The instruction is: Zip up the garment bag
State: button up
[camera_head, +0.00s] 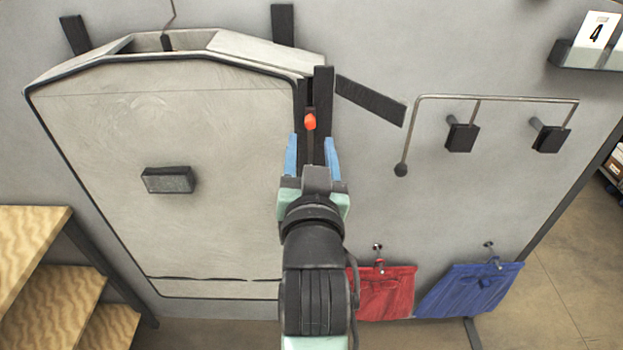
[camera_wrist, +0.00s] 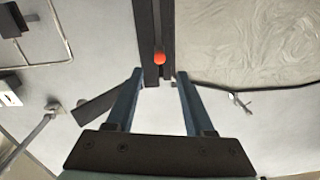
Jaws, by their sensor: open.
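The garment bag (camera_head: 200,130) is a large pale grey bag with dark edging, upright against the wall. It also shows in the wrist view (camera_wrist: 260,40). A dark zip strip (camera_head: 325,85) runs up its right side in the head view. An orange-red pull (camera_head: 310,122) sits on the strip near its upper part; it also shows in the wrist view (camera_wrist: 159,58). My gripper (camera_head: 311,142) is open, its blue fingers either side of the strip. In the wrist view the pull lies just beyond and between the fingertips (camera_wrist: 159,78), with no visible contact. My arm hides the lower strip.
A dark flat bar (camera_head: 370,101) slants out right of the bag's top. A metal rail (camera_head: 495,98) with a ball end is on the wall further right. Red (camera_head: 385,292) and blue (camera_head: 470,289) cloths hang below. Wooden steps (camera_head: 65,280) stand at lower left.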

jog(key=s+b, duration=0.1)
jog(key=s, duration=0.5)
jog(key=shift+s, duration=0.2)
jog(key=s+r+t, duration=0.3)
jog(key=r, duration=0.7)
jog(key=s+r+n+t, duration=0.1)
jog(key=s+r+t, duration=0.2)
jog(key=r, duration=0.8)
jog(key=s+r+t, duration=0.3)
jog(key=s+r, duration=0.1)
jog(key=r, duration=0.6)
jog(key=shift+a+r+n, duration=0.15)
jog(key=shift+r+n, duration=0.15)
jog(key=shift+r, duration=0.05)
